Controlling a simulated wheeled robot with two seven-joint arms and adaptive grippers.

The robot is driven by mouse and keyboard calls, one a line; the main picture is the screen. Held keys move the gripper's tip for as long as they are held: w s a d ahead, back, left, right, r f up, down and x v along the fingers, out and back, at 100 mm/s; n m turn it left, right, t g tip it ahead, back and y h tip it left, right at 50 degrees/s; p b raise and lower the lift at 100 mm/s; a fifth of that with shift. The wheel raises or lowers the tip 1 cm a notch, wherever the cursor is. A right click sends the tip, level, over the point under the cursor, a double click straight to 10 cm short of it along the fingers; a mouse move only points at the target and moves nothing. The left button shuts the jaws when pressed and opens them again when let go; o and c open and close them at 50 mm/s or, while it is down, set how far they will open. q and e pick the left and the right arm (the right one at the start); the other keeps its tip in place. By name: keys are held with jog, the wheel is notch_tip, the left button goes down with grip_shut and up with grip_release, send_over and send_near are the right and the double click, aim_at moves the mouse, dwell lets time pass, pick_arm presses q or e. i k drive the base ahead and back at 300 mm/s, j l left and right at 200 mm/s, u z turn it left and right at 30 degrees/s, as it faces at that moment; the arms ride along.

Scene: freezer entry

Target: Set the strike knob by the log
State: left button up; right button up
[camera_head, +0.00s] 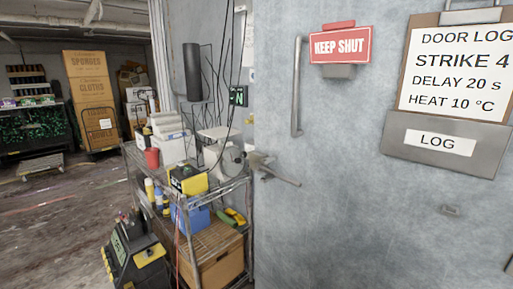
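The door log (455,75) is a white sheet on a brown clipboard at the upper right. It reads "STRIKE 4", "DELAY 20 s" and "HEAT 10 °C". A grey metal holder (400,140) labelled "LOG" sits below it on the grey door (350,210). I cannot make out a strike knob for certain in this view. A lever handle (280,175) sticks out at the door's left edge. Neither of my grippers is in view.
A wire shelf cart (235,183) with bottles, boxes and tools stands left of the door. A black and yellow machine (138,258) is on the floor before it. Cardboard boxes (88,85) stand further back. The floor (50,220) at left is mostly open.

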aim_at(243, 155)
jog(key=i, duration=1.15)
jog(key=k+z, duration=0.15)
jog(key=z, duration=1.85)
